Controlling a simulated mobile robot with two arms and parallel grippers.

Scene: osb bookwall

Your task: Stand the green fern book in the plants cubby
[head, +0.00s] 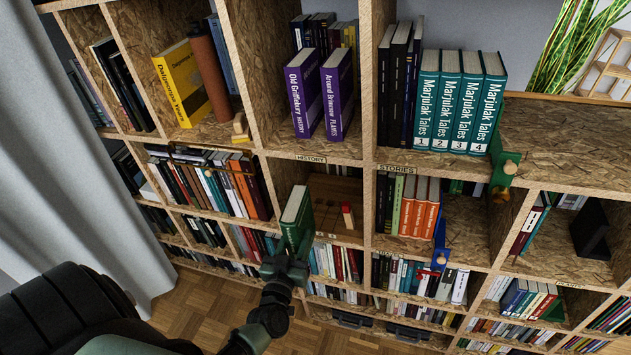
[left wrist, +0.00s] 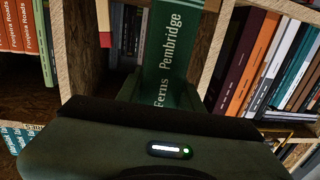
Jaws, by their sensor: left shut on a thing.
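The green fern book (head: 297,215) is upright and slightly tilted, its spine toward me. My left gripper (head: 286,262) is shut on its lower part. In the left wrist view the spine (left wrist: 172,60) reads "Ferns Pembridge", and the gripper's dark body hides its near end. The book is at the opening of a middle cubby (head: 335,190), near its left upright; how deep it reaches I cannot tell. A red-topped block (head: 347,216) stands to its right in that cubby. The label below this cubby (head: 325,236) is too small to read. My right gripper is not in view.
Brown and orange books (head: 245,190) fill the cubby on the left. The stories cubby (head: 480,140) holds teal books; two purple books (head: 320,90) stand in the history cubby. A green bookend (head: 505,172) and a blue one (head: 440,257) jut at the right.

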